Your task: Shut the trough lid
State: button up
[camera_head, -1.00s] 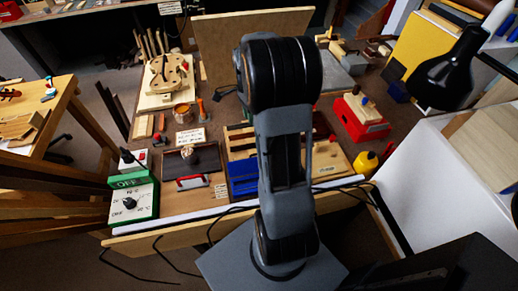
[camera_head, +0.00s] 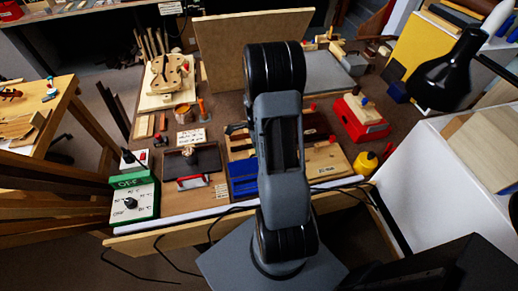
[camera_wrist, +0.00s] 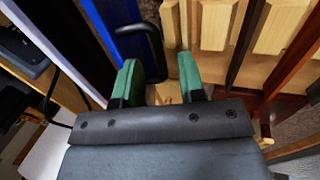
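My gripper (camera_wrist: 160,82) shows in the wrist view with its two green fingertips apart and nothing clearly held between them. A blue, trough-like part (camera_wrist: 122,22) lies beyond the left fingertip, with a thick black curved bar, like a handle, beside it. The bar passes close behind the fingertips; I cannot tell if they touch it. In the head view a blue box (camera_head: 243,188) sits at the bench's front, left of my arm. My arm hides most of my gripper there. I cannot make out clearly which part is the lid or how far open it stands.
Pale wood blocks and dark red strips (camera_wrist: 243,45) lie right of my gripper. A tall board (camera_head: 225,50) stands behind.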

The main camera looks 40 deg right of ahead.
jog(key=shift+s+f, duration=0.1)
jog(key=shift+f, duration=0.3)
jog(key=shift+c, duration=0.5)
grip_shut()
